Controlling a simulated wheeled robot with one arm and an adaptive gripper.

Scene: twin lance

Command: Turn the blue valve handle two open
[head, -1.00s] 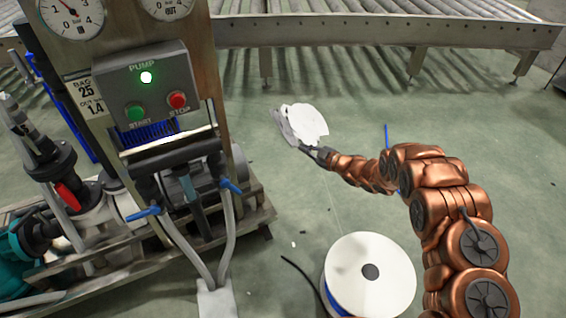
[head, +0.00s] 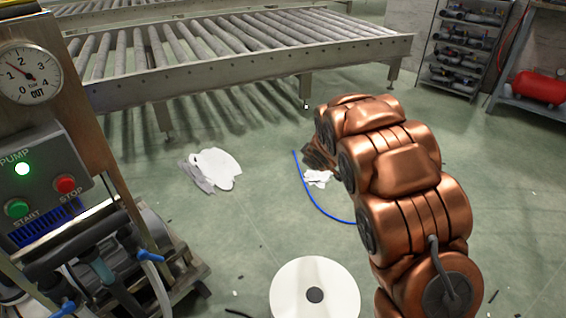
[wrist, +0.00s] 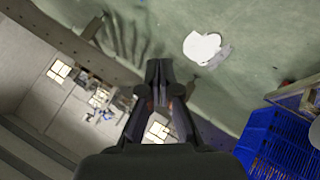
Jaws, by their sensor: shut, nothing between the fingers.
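Blue valve handles sit on the pump skid at the lower left of the head view. One blue handle (head: 150,256) is at the right side of the pipework, and another blue handle (head: 66,309) is lower left at the picture's edge. I cannot read which is number two. My gripper (wrist: 157,72) shows in the wrist view with its fingers together and empty, away from the handles. In the head view my gripper is hidden behind my copper arm. No valve handle can be made out in the wrist view.
The pump box (head: 38,185) has a lit green lamp. A white spool (head: 330,270) stands on the floor between skid and arm. White sheets (head: 215,167) and a blue hose (head: 318,205) lie on the floor. A roller conveyor (head: 250,65) crosses behind. A blue crate (wrist: 275,140) shows in the wrist view.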

